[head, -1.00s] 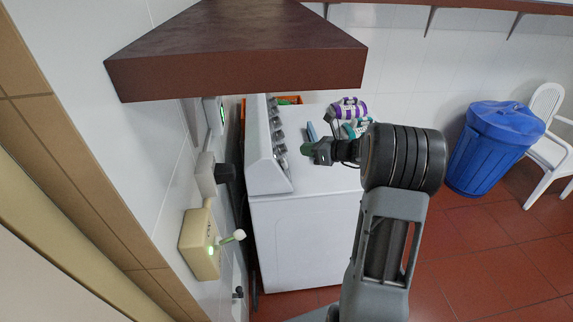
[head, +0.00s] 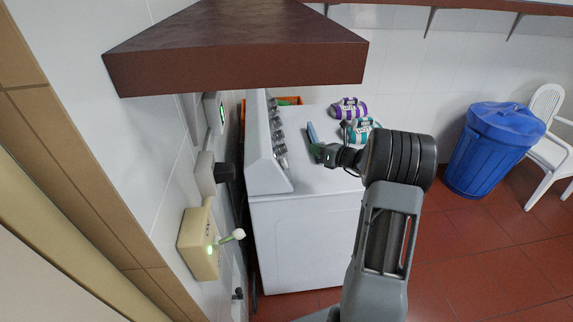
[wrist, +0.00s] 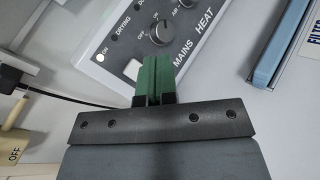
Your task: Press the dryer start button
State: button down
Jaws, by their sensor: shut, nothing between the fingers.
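The white dryer (head: 305,240) stands against the left wall, with its sloped control panel (head: 262,150) and several knobs along the left side of its top. In the wrist view the grey panel (wrist: 203,42) shows a dark knob (wrist: 163,33), MAINS and HEAT lettering, a lit ON lamp (wrist: 100,58) and a pale square button (wrist: 132,69). I cannot read a start label on it. My gripper (head: 315,149) is over the dryer top, right of the panel. Its green fingers (wrist: 153,75) are shut and empty, appearing close to the pale button; contact cannot be told.
A blue box (wrist: 283,40) lies right of the panel. Purple (head: 348,109) and teal packs (head: 362,126) sit on the dryer top. A brown shelf (head: 240,50) overhangs the left. A switch box (head: 199,243) is on the left wall. A blue bin (head: 487,150) stands right.

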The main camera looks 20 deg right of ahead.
aim_at(284, 164)
jog(key=w+a+f+b, duration=0.1)
jog(key=a+f+b, duration=0.2)
jog(key=a, duration=0.3)
jog(key=shift+w, duration=0.15)
jog(key=shift+a+f, duration=0.1)
jog(key=shift+a, duration=0.1)
dwell(2.0)
jog(key=shift+a+f, duration=0.1)
jog(key=shift+a, duration=0.2)
jog(key=shift+w+a+f+b, duration=0.2)
jog(key=shift+a+f+b, duration=0.15)
jog(key=shift+a+b, duration=0.35)
dwell(1.0)
jog(key=shift+d, duration=0.1)
dwell(0.4)
jog(key=shift+s+d+r+p, duration=0.1)
jog(key=shift+d+r+p, duration=0.15)
jog(key=shift+d, duration=0.25)
jog(key=shift+s+d+r+p, duration=0.1)
jog(key=shift+d+r+p, duration=0.15)
jog(key=shift+d, duration=0.25)
jog(key=shift+d+r, duration=0.1)
